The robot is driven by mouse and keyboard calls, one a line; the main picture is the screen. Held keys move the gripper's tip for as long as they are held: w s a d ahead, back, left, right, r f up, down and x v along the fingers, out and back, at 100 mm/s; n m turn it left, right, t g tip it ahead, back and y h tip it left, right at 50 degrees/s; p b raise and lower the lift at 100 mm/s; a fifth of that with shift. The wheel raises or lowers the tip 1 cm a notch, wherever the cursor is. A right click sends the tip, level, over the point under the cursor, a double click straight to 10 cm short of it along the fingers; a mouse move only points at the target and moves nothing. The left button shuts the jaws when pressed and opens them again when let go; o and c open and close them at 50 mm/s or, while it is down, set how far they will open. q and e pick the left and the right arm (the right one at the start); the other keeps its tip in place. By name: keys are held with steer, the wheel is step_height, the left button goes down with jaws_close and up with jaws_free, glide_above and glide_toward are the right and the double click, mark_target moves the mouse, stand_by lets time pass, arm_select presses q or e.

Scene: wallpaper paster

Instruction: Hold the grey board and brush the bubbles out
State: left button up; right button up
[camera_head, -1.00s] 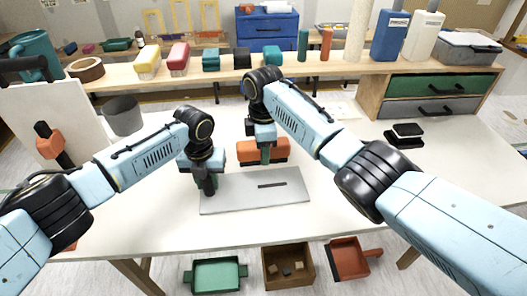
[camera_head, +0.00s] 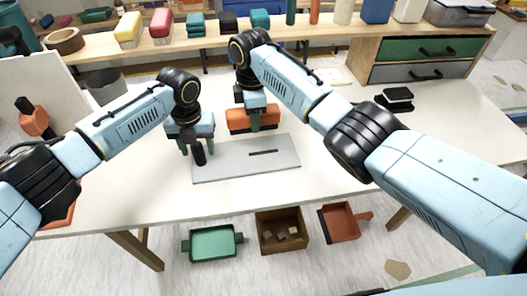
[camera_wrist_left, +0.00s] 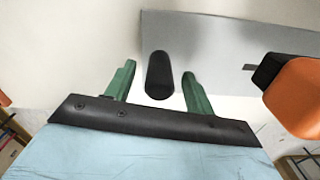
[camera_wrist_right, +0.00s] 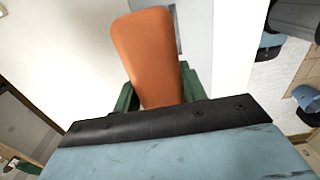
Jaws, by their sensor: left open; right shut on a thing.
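The grey board (camera_head: 230,169) lies flat on the white table, with a dark strip (camera_head: 263,152) on its face. A black upright knob (camera_head: 199,154) stands at its left edge. My left gripper (camera_head: 196,150) is open. In the left wrist view the knob (camera_wrist_left: 160,75) shows between its green fingers (camera_wrist_left: 158,82), with gaps on both sides. My right gripper (camera_wrist_right: 160,92) is shut on an orange brush (camera_head: 253,119), just behind the board's far edge. The brush also shows in the right wrist view (camera_wrist_right: 147,50); its underside is hidden there. No bubbles can be made out.
A shelf (camera_head: 330,37) with bottles and blocks runs along the back. Green (camera_head: 212,243), brown (camera_head: 281,233) and red (camera_head: 343,222) trays are below the front edge.

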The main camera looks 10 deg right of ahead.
arm_select(q)
step_height(320, 180, up, 11)
steer(key=shift+f, duration=0.2)
steer(key=shift+s, duration=0.1)
